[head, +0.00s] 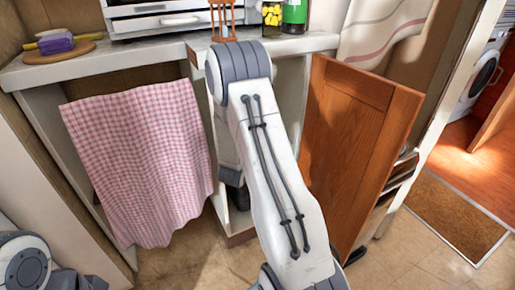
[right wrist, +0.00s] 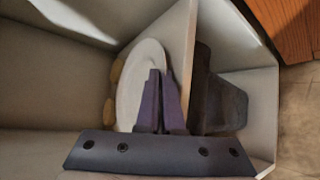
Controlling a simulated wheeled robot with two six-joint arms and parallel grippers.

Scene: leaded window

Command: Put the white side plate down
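The white side plate (right wrist: 135,82) shows in the right wrist view, steeply tilted inside a pale cabinet compartment. My right gripper (right wrist: 163,78) is at the plate's right rim, with its dark fingers close together and the rim seeming to run between them. The fingers and palm hide the plate's lower right part. Whether the plate touches the cabinet floor cannot be told. In the head view my right arm reaches down into the open cabinet, and the gripper and plate are hidden there. My left gripper is out of view.
A thin upright divider (right wrist: 187,45) stands right of the plate, with a dark object (right wrist: 220,95) beyond it. Tan rounded things (right wrist: 114,75) lie left of the plate. An open wooden door (head: 352,145) and a checked cloth (head: 145,160) flank the opening; a counter (head: 100,66) is above.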

